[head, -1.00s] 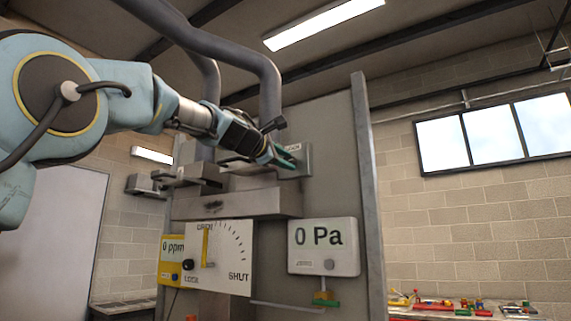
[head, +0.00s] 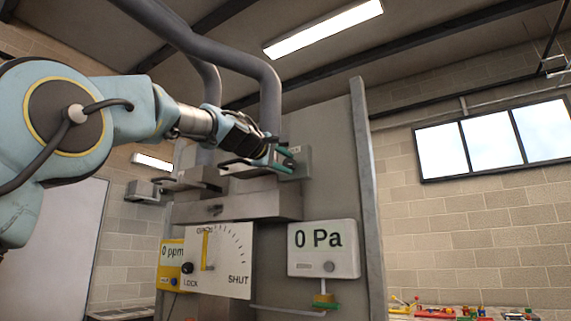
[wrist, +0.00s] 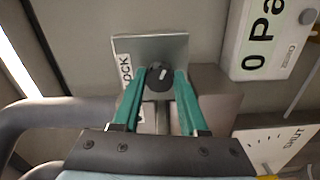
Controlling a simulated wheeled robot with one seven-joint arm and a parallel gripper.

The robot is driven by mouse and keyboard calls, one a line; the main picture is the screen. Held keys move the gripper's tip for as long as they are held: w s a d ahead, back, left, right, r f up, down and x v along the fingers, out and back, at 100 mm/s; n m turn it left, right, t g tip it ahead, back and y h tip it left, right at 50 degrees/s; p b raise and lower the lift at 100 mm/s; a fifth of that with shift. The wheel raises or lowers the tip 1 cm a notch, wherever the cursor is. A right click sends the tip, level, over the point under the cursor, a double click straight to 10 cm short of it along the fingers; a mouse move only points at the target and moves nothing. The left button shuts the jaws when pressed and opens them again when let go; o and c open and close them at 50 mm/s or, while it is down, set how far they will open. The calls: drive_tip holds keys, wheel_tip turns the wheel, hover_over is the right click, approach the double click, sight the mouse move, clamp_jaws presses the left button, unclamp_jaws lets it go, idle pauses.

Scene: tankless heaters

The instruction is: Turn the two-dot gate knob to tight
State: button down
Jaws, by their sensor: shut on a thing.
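A round black knob (wrist: 160,76) with a white pointer mark sits on a grey metal plate (wrist: 176,48) in the wrist view. The pointer slants up and to the right. Dark lettering, partly cut off and seeming to read "LOCK", runs along the plate's left side. My gripper (wrist: 160,80) has its two green fingers shut on this knob, one on each side. No dots show, so I cannot tell if it is the two-dot one. In the head view my gripper (head: 280,160) is at the upper plate, and its fingers hide the knob.
Below are a white dial panel (head: 232,245) marked OPEN, SHUT and LOCK, a yellow "0 ppm" meter (head: 171,252) and a white "0 Pa" gauge (head: 338,238). A thick grey pipe (head: 268,90) rises close behind my gripper. A metal post (head: 368,200) stands at right.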

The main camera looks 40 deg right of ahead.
drive_tip(key=shift+f, duration=0.1)
drive_tip(key=shift+c, duration=2.2)
unclamp_jaws()
drive_tip(key=b+v, duration=0.5)
drive_tip(key=v, duration=0.5)
drive_tip(key=shift+a+b, duration=0.35)
drive_tip(key=shift+s, duration=0.1)
